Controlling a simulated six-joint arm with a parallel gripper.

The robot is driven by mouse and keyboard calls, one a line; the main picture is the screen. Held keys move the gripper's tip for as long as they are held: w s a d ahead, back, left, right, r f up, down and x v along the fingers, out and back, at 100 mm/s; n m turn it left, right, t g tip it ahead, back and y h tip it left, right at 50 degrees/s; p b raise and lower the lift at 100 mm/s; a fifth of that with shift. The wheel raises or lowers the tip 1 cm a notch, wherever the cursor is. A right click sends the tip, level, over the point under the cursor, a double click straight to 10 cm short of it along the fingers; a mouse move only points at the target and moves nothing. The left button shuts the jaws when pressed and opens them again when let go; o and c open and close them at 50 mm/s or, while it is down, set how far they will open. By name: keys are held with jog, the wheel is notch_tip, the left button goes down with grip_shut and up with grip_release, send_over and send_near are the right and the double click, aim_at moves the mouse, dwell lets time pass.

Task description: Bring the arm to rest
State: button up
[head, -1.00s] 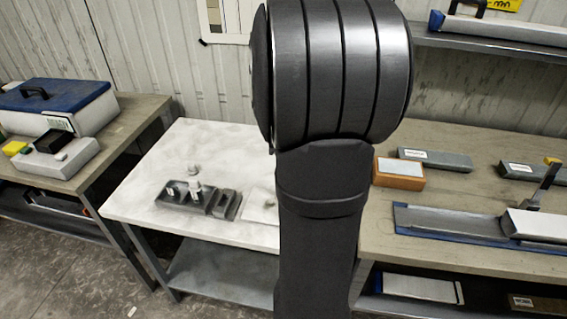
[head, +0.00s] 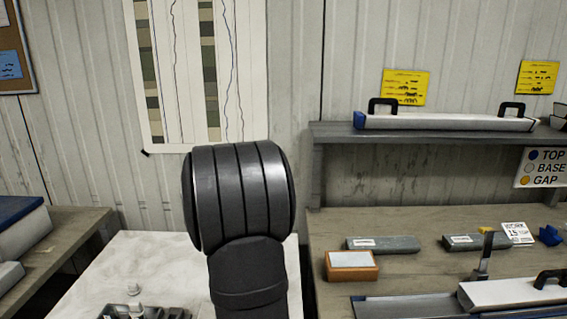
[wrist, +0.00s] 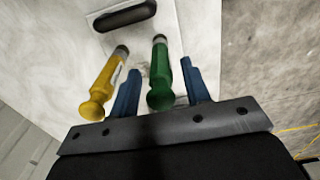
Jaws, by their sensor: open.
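My gripper (wrist: 160,66) shows in the wrist view with its two blue fingers apart. A green handled tool (wrist: 160,88) appears in the gap between the fingers, and I cannot tell how far below them it lies. A yellow handled tool (wrist: 100,92) lies to the left of the left finger. In the head view my dark arm rises at lower centre-left, and my gripper is not visible there.
A white table (head: 75,280) stands behind my arm at lower left. A wooden bench (head: 400,220) at right holds an orange box (head: 350,273), grey blocks and a long tray. A raised shelf (head: 440,133) carries a long white liner (head: 450,122).

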jog(key=shift+r, duration=1.6)
